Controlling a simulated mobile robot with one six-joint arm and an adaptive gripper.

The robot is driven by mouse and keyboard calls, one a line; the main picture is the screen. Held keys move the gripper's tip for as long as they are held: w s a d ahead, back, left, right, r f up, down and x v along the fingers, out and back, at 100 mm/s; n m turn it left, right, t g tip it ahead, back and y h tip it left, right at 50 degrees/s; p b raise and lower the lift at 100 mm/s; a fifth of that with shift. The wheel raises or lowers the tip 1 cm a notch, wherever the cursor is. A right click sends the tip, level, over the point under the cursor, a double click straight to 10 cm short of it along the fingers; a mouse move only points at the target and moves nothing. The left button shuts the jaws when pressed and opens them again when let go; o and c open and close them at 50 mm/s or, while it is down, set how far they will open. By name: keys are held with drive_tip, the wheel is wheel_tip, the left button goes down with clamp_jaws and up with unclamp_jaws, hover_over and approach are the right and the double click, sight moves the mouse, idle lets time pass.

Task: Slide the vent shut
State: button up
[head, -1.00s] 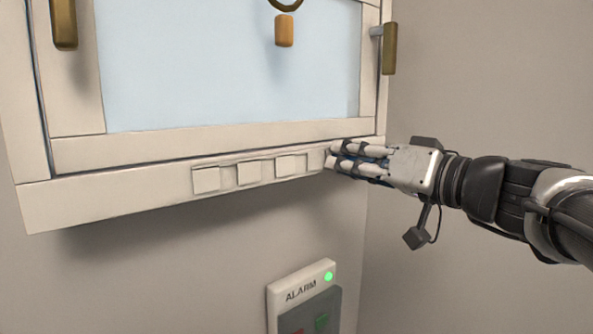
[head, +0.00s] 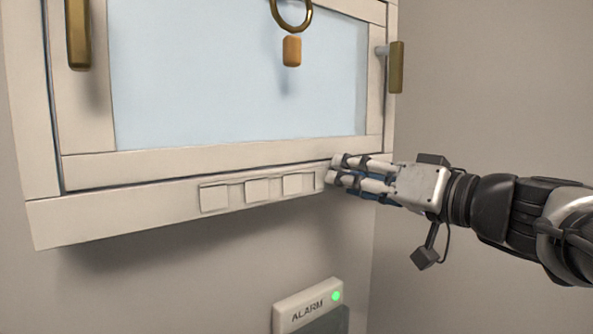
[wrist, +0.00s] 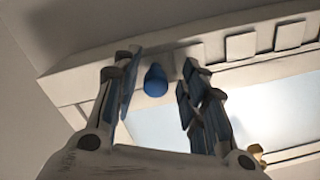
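The vent is a pale strip along the bottom rail of the window, with three square panels (head: 257,190) in a row and narrow gaps between them. The squares also show in the wrist view (wrist: 240,46). A blue rounded knob (wrist: 155,80) sits on the rail near its end, seen in the wrist view. My gripper (head: 331,171) is at the right end of the strip. In the wrist view my gripper (wrist: 157,70) is open, one finger on each side of the knob, with a visible gap to both. The fingers hide the knob in the head view.
Brass handles stand on the window frame at left (head: 78,35) and right (head: 396,67). A brass ring (head: 291,12) with an orange tag (head: 292,51) hangs before the glass. An alarm box (head: 308,304) with a green light is on the wall below. A side wall is at right.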

wheel_tip(320, 180, up, 9)
drive_tip(key=shift+r, duration=0.1)
drive_tip(key=shift+w+r, duration=0.1)
drive_tip(key=shift+r, duration=0.25)
idle(0.4)
